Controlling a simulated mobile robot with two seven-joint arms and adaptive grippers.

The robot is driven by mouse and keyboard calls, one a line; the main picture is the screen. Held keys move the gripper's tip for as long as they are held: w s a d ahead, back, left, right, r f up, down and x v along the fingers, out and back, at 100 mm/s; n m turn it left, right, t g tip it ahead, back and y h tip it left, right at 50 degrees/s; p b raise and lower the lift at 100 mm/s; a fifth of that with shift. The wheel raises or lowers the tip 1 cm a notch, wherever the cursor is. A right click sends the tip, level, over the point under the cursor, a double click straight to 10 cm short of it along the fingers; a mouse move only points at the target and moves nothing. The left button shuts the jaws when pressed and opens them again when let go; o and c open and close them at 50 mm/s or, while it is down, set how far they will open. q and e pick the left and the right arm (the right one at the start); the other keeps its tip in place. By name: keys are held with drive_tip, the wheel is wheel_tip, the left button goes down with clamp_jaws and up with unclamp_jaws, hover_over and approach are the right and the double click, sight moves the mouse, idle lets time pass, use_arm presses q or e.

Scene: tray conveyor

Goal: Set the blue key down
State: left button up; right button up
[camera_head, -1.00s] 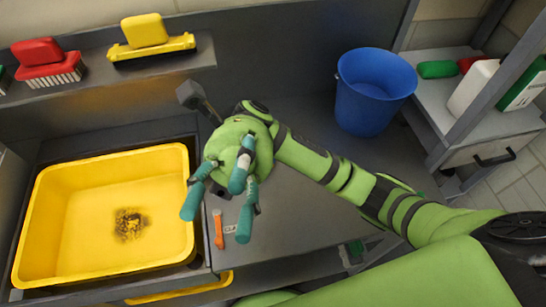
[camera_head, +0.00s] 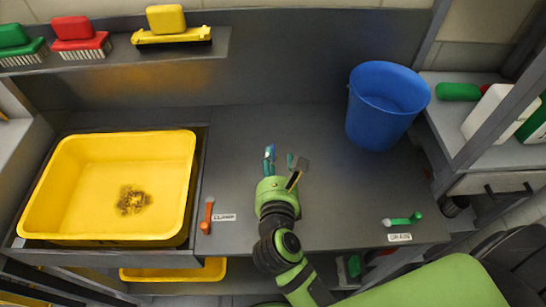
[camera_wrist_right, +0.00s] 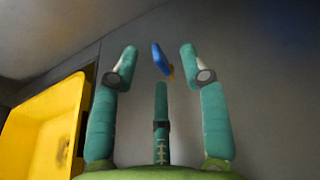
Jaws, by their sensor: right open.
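The blue key (camera_wrist_right: 160,58) shows in the right wrist view as a small blue piece with an orange-yellow bit at its lower end. It sits between and just beyond my teal fingertips, with a gap to each side finger. In the head view a small blue patch (camera_head: 268,151) at the fingertips is probably the key, mostly hidden by the fingers. My right gripper (camera_head: 279,157) is open over the grey worktop (camera_head: 330,195), right of the yellow tray; its fingers also show in the wrist view (camera_wrist_right: 160,78). I cannot tell whether the key touches the worktop. My left gripper is out of view.
The yellow tray (camera_head: 150,139) with a dark stain stands left. An orange handle (camera_head: 207,215) lies by a label; a green handle (camera_head: 402,220) lies by the DRAIN label (camera_head: 399,237). A blue bucket (camera_head: 386,104) stands back right. The worktop between is clear.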

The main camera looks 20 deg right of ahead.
sight(273, 157)
drive_tip(key=shift+s+a+f+m+y, duration=0.2)
drive_tip(key=shift+a+f+m+y, duration=0.15)
drive_tip(key=shift+f, duration=0.2)
drive_tip(key=shift+w+f, duration=0.15)
drive_tip(key=p+x, duration=0.2)
drive_tip(key=x, duration=0.4)
drive_tip(key=shift+w+a+f, duration=0.1)
drive_tip(key=shift+a+f, duration=0.05)
drive_tip(key=shift+f, duration=0.05)
drive_tip(key=shift+w+f, duration=0.2)
drive_tip(key=shift+w, duration=0.05)
drive_tip(key=shift+s, duration=0.1)
clamp_jaws()
